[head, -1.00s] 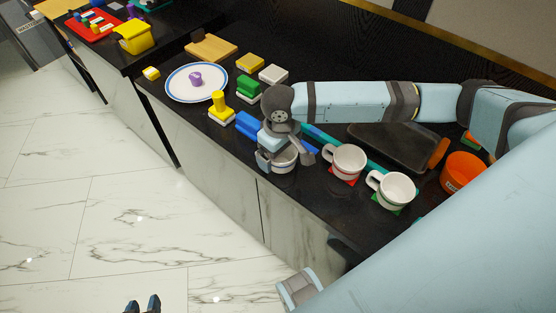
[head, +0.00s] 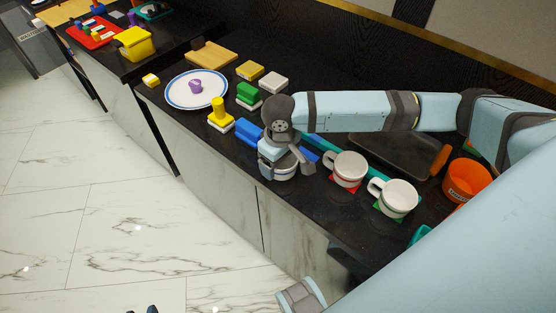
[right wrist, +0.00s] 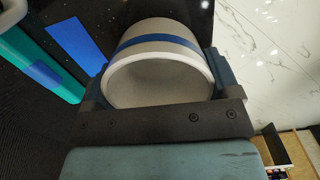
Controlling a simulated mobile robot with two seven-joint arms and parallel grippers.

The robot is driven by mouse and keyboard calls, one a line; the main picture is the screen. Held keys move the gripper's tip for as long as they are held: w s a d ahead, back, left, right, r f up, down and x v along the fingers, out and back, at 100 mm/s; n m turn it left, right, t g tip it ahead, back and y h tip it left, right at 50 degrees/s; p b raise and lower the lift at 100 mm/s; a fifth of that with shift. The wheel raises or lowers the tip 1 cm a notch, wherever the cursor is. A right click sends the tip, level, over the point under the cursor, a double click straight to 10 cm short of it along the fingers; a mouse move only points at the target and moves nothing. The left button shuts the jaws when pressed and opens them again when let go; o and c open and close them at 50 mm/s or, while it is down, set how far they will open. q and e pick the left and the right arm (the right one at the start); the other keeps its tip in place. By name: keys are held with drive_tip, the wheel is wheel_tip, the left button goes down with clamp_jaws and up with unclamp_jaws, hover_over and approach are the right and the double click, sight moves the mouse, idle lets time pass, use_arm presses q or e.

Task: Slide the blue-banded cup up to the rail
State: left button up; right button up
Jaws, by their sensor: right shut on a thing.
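The white blue-banded cup (head: 284,173) stands at the front of the black counter, partly hidden by my right gripper (head: 278,165). In the right wrist view the cup (right wrist: 160,75) lies between the two fingers, which are shut on its sides. The teal rail (head: 376,171) runs behind the cups. It also shows in the right wrist view (right wrist: 40,60), with a blue mark on it. A blue patch (right wrist: 76,44) lies on the counter between cup and rail, and a gap separates them. Dark tips, probably my left gripper (head: 143,309), barely show at the bottom edge.
A red-banded cup (head: 349,168) and another white cup (head: 397,197) stand to the right by the rail. A dark tray (head: 395,152) and orange bucket (head: 466,179) are behind. Blue (head: 250,132), yellow (head: 219,115) and green (head: 248,91) blocks and a plate (head: 181,101) are left.

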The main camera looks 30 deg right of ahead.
drive_tip(key=shift+w+d+p, duration=0.25)
drive_tip(key=shift+d+p, duration=0.55)
drive_tip(key=shift+d, duration=0.45)
drive_tip(key=shift+w+d+p, duration=0.25)
drive_tip(key=shift+d+p, duration=0.45)
drive_tip(key=shift+d, duration=0.4)
drive_tip(key=shift+w+d+p, duration=0.15)
drive_tip(key=shift+d+p, duration=0.3)
drive_tip(key=shift+d, duration=0.35)
drive_tip(key=shift+w+d+p, duration=0.15)
drive_tip(key=shift+d+p, duration=0.25)
drive_tip(key=shift+d, duration=0.35)
drive_tip(key=shift+d, duration=0.15)
